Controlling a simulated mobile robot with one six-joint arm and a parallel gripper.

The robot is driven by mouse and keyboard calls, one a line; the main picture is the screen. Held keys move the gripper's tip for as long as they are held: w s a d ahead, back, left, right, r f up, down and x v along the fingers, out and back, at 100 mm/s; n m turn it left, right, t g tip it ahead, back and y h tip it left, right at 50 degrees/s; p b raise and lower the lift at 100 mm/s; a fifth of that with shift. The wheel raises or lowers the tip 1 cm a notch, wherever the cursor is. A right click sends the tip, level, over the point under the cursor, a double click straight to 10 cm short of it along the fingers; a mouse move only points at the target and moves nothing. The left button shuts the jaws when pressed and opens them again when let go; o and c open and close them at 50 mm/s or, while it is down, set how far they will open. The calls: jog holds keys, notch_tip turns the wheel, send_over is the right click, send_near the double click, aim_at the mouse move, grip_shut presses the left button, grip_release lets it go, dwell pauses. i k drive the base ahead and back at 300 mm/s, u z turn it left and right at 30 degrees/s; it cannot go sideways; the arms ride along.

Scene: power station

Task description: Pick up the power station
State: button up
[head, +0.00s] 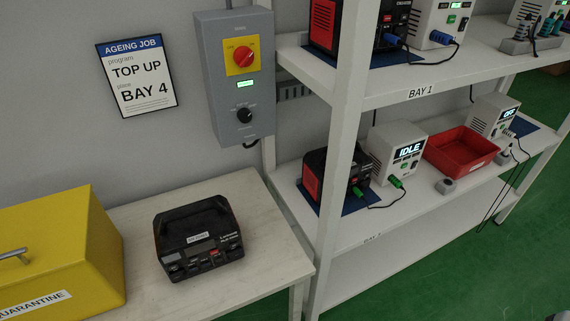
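A black power station (198,239) stands upright on the pale bench in the head view. It has a handle on top, a small white label, and sockets and a small red patch on its front face. Two other power-station-like units, black with red sides, stand on the rack: one on the lower shelf (331,180) with a green plug in front, and one on the upper shelf (358,28), partly cut off by the frame. My gripper is not in view.
A yellow box (58,255) marked QUARANTINE stands on the bench (250,205), left of the black unit. A rack post (338,130) rises right of the bench. White IDLE unit (397,152), red tray (461,149) and cables occupy the lower shelf. A switch box (236,75) and BAY 4 sign (137,77) hang behind.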

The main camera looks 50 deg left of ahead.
aim_at(187, 236)
jog(key=u, duration=0.05)
jog(key=k, duration=2.15)
jog(key=u, duration=1.65)
jog(key=i, duration=1.5)
